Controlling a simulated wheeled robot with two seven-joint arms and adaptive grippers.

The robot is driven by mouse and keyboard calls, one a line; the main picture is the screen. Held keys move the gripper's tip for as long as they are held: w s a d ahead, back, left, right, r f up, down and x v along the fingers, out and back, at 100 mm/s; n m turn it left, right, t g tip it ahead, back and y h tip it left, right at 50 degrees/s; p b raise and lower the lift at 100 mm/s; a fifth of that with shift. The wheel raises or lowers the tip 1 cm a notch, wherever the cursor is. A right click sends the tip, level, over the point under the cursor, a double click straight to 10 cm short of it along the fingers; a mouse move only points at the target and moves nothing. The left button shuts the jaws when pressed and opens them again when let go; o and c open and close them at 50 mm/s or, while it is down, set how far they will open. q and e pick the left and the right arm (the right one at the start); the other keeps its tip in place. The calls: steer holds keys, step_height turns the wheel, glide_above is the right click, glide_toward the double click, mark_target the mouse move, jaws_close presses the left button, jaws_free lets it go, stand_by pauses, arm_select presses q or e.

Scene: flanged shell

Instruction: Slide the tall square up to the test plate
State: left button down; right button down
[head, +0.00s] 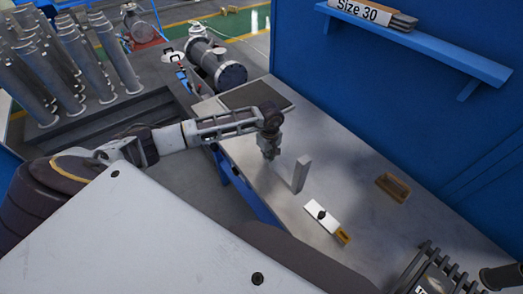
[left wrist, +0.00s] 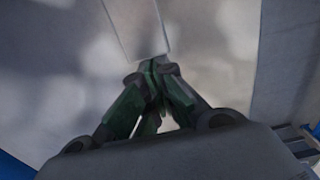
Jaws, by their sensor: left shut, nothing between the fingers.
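The tall square (head: 301,173) is a narrow grey block standing upright on the grey bench. A flat white plate (head: 318,212) with a black knob lies nearer, to its lower right; it may be the test plate. My left gripper (head: 269,157) points down at the left of the tall square, with a small gap seen between them. In the left wrist view the gripper's fingertips (left wrist: 157,66) are together and empty. A pale upright shape, likely the tall square (left wrist: 136,24), shows just beyond them; whether they touch it I cannot tell. My right gripper is not in view.
A dark flat plate (head: 258,94) lies at the bench's far end. A small brown tray (head: 393,187) sits to the right. A dark rack (head: 435,272) stands at the lower right. A blue wall backs the bench.

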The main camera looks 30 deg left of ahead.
mark_target(275, 164)
arm_select(q)
steer(key=d, duration=0.1)
steer(key=s+d, duration=0.1)
steer(key=d, duration=0.2)
steer(key=shift+s+d+b, duration=0.15)
steer(key=shift+s+b, duration=0.2)
steer(key=shift+s, duration=0.05)
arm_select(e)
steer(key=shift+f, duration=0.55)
arm_select(q)
steer(key=shift+w, duration=0.1)
